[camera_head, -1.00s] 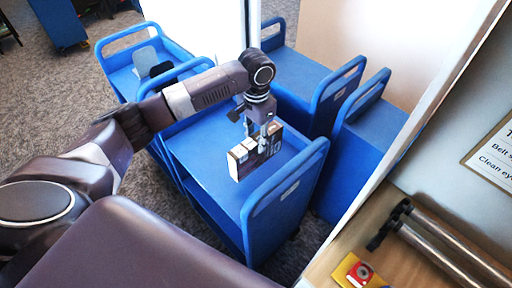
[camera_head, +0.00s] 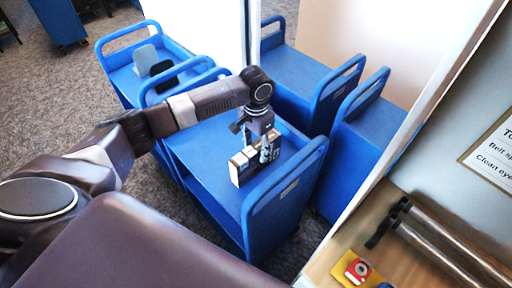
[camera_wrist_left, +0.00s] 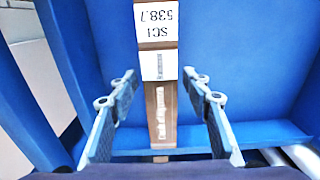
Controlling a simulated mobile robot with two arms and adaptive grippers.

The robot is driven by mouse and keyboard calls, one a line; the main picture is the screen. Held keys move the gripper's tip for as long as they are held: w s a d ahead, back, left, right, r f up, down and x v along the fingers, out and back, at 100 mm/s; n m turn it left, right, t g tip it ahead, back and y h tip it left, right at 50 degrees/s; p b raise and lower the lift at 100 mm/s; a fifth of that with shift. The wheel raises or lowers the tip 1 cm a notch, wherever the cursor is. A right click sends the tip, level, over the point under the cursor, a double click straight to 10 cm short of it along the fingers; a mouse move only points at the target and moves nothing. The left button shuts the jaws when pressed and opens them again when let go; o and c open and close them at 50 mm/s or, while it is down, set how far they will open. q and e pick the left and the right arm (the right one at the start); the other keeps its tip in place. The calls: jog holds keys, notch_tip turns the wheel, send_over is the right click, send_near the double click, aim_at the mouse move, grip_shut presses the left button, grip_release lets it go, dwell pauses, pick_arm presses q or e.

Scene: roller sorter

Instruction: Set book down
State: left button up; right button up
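The book (camera_head: 240,167) is a narrow block with a white spine label and dark sides. It stands upright on the top of the near blue cart (camera_head: 200,145). In the left wrist view the book's spine (camera_wrist_left: 160,100) runs between my fingers, with its label reading "SCI 538.7". My left gripper (camera_head: 263,153) is down around the book. In the wrist view its fingers (camera_wrist_left: 162,112) are spread, with a gap on each side of the spine. My right gripper is in neither current view.
More blue carts stand behind; one at the back left holds grey and black items (camera_head: 147,58). The near cart's raised handle (camera_head: 290,185) borders its right side. A wooden surface at the lower right holds metal rollers (camera_head: 440,245) and a red button on a yellow base (camera_head: 358,270).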

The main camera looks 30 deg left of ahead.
pick_arm(q)
notch_tip(320, 180, up, 12)
jog(key=b, duration=0.1)
jog(key=shift+r+b, duration=0.15)
jog(key=shift+b, duration=0.15)
dwell(0.7)
